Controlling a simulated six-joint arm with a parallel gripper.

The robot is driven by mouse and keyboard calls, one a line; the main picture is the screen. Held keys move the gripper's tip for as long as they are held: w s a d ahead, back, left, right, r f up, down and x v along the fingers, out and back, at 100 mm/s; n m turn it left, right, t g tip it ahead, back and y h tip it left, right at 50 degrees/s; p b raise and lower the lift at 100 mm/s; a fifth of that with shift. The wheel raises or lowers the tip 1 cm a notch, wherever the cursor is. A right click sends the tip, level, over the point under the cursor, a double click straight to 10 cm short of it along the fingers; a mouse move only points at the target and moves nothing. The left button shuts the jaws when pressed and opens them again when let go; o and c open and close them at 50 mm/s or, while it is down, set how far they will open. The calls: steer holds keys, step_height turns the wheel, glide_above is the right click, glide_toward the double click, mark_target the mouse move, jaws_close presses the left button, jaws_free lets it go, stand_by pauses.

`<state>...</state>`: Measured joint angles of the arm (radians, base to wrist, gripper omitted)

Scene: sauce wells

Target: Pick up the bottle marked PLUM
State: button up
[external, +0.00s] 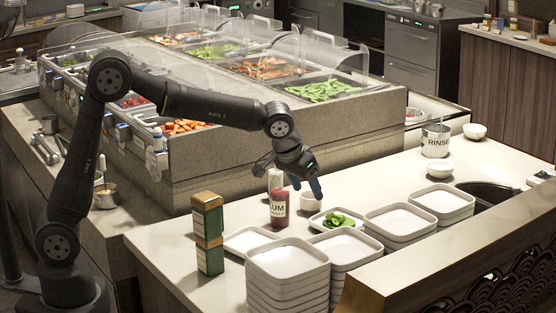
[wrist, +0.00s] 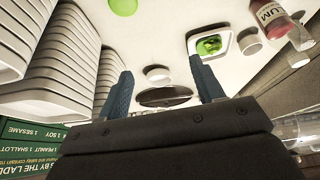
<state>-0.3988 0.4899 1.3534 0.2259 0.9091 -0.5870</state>
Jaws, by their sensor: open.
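The PLUM bottle (external: 279,208) stands upright on the pale counter. It is red with a white label whose visible letters read "LUM". In the wrist view the bottle (wrist: 273,17) shows at the upper right, outside the space between the fingers. My gripper (external: 306,184) is open and empty, just above and right of the bottle in the external view. In the wrist view my gripper (wrist: 163,88) shows its two blue-grey fingers wide apart. I cannot tell the exact gap between the fingers and the bottle.
Stacked white plates (external: 288,262) stand in front of the bottle. A green and gold box (external: 208,235) is to its left. A small dish with green leaves (external: 320,222), a white cup (external: 311,202) and a RINSE pot (external: 435,150) stand to the right.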

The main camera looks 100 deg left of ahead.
steer(key=shift+c, duration=0.4)
steer(key=s+a+r+m+g, duration=0.1)
steer(key=s+a+r+m, duration=0.25)
steer(key=a+m, duration=0.5)
steer(key=s+a+r+m+g, duration=0.1)
steer(key=s+a+r+m, duration=0.4)
steer(key=m, duration=0.6)
steer(key=s+a+r+m+g, duration=0.1)
steer(key=s+a+m, duration=0.2)
steer(key=a+m, duration=0.65)
steer(key=shift+y, duration=0.4)
steer(key=x, duration=1.1)
steer(key=d+x, duration=0.1)
steer(key=x, duration=0.5)
steer(key=shift+s+f, duration=0.15)
steer(key=shift+f, duration=0.15)
steer(key=shift+r, duration=0.1)
jaws_close()
